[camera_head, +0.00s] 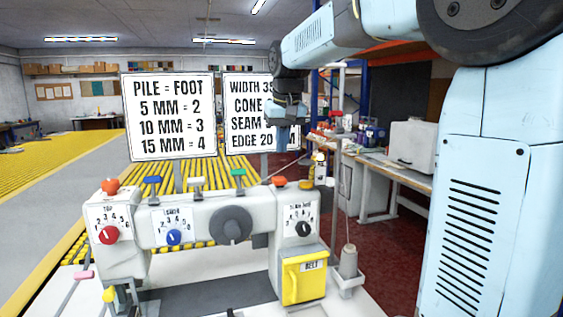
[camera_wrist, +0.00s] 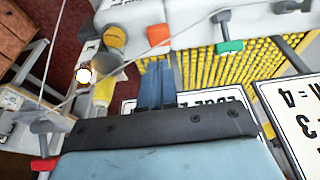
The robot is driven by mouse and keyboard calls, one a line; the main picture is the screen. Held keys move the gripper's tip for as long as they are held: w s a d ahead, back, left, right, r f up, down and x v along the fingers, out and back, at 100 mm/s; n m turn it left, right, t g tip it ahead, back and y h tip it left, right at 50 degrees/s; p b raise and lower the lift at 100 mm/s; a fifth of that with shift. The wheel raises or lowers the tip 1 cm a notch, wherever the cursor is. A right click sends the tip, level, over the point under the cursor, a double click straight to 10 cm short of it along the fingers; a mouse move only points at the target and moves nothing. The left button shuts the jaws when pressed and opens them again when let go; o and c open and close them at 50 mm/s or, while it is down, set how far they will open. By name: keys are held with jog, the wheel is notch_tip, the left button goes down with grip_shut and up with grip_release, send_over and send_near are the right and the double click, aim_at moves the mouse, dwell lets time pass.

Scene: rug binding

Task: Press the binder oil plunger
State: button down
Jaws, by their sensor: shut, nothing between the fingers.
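The white binding machine (camera_head: 190,228) stands in front of me with dials on its face. Along its top are a red-orange knob (camera_head: 110,185), blue, white and green levers, a second red-orange piece (camera_head: 279,181) and an orange round cap (camera_head: 306,184). No label marks which one is the oil plunger. My gripper (camera_head: 283,146) hangs above and behind the machine's right end, apart from it. In the wrist view my gripper (camera_wrist: 157,66) has its blue fingers together and empty, with the orange cap (camera_wrist: 115,37) to the left of the tips and the red-orange piece (camera_wrist: 158,34) beyond them.
Two white signs (camera_head: 168,117) stand behind the machine, the right one partly hidden by my arm. A yellow belt door (camera_head: 304,279) and a thread cone (camera_head: 348,262) are at the right end. A glowing lamp (camera_wrist: 83,75) and thin rods lie left of my fingers in the wrist view.

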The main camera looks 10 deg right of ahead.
jog(key=shift+v, duration=2.35)
jog(key=s+d+f, duration=0.2)
jog(key=s+f, duration=0.3)
jog(key=s, duration=0.4)
jog(key=s+d+f+t, duration=0.1)
jog(key=s+d+f, duration=0.1)
jog(key=s+f, duration=0.4)
jog(key=s+d+f+m+t, duration=0.1)
jog(key=s+f, duration=0.4)
jog(key=s, duration=0.7)
jog(key=shift+d+f, duration=0.35)
jog(key=shift+d, duration=0.4)
jog(key=shift+w+r, duration=0.1)
